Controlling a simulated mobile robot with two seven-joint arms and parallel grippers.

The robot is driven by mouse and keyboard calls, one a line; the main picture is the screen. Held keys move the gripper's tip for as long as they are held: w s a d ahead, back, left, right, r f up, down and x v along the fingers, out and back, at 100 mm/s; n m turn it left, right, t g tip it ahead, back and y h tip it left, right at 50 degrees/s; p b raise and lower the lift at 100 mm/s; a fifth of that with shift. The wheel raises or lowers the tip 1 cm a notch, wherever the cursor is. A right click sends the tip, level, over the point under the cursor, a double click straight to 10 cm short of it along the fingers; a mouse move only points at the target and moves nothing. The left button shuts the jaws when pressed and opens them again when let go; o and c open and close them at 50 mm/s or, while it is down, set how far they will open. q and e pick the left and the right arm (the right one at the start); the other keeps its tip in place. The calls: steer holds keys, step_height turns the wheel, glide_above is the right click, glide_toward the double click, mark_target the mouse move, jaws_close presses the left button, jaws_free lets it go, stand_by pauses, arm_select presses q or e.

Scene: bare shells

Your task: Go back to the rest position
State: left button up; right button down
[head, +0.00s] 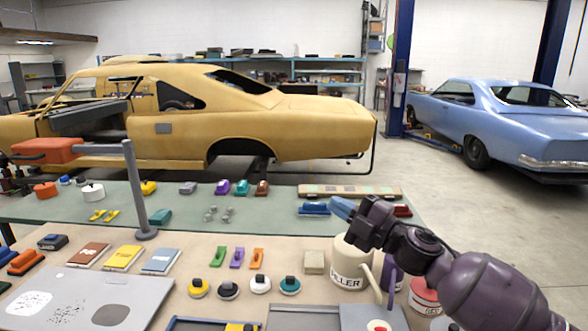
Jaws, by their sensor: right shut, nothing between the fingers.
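My right gripper (339,205) comes in from the lower right on its dark purple arm. Its blue fingers are shut with nothing between them. They point left and hang over the table, in front of the back row of tools. A cream can (350,262) with dark lettering stands just below the gripper, partly covered by it; I cannot tell if they touch. A blue block (314,209) lies just left of the fingertips. My left gripper is not in view.
The front table (196,263) carries books, clips, round-knobbed tools and a grey palette board (88,299). A grey post (135,190) with an orange arm stands at left. A red-and-white tin (425,297) sits beside my right arm. Yellow and blue car shells stand behind.

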steer(key=s+d+f+m+t+h, duration=0.1)
steer(key=s+d+f+m+h, duration=0.25)
steer(key=f+m, duration=0.3)
steer(key=s+d+f+m+t+h, duration=0.25)
steer(key=d+f+m+h, duration=0.2)
steer(key=f, duration=0.35)
steer(key=s+d+f+m+t+h, duration=0.1)
steer(key=s+d+f+m+h, duration=0.2)
steer(key=f+m+h, duration=0.35)
steer(key=s+d+f+m+g+h, duration=0.1)
steer(key=s+d+f+m+g, duration=0.1)
steer(key=s+f, duration=0.7)
steer(key=s+d+f+m+g+h, duration=0.1)
steer(key=s+d+f+m+g, duration=0.2)
steer(key=s+f, duration=0.7)
steer(key=s+d+m, duration=0.2)
steer(key=s, duration=0.1)
steer(key=shift+s+d+f+h, duration=0.2)
steer(key=shift+s+d+h, duration=0.05)
steer(key=shift+h, duration=0.1)
